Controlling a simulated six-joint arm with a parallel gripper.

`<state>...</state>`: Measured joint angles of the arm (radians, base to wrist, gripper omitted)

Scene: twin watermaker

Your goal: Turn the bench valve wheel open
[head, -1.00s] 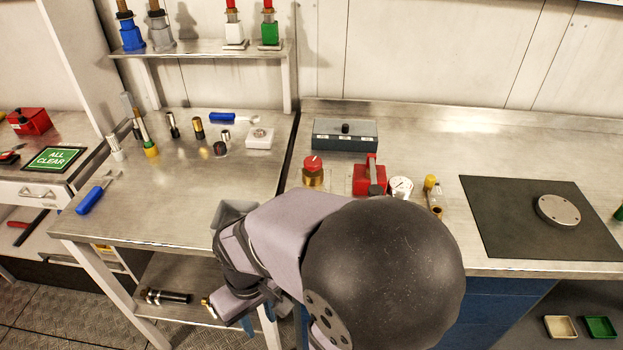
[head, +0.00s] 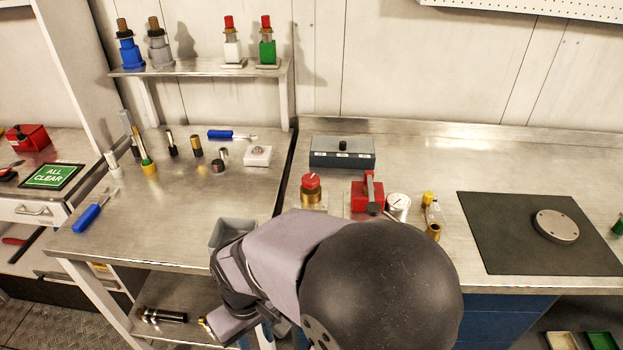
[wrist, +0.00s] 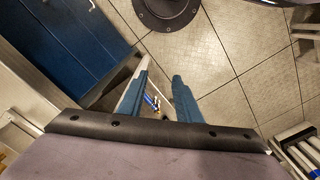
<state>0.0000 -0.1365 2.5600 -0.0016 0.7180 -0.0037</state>
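A brass fitting with a red knob on top (head: 311,192) stands upright on the right bench in the head view. It looks like the bench valve, and its wheel seems to be the red top. In the wrist view my gripper (wrist: 162,69) has its two blue fingers spread apart with nothing held between them. It hangs over the tiled floor, away from the bench top and the valve. In the head view my arm bends in front of the bench and the fingertips cannot be made out. The valve is not seen in the wrist view.
A red device (head: 366,194), a round gauge (head: 398,205) and a small bottle (head: 434,215) stand right of the valve. A grey box (head: 342,152) is behind it. A black mat (head: 490,237) lies further right. A blue cabinet (wrist: 65,50) shows in the wrist view.

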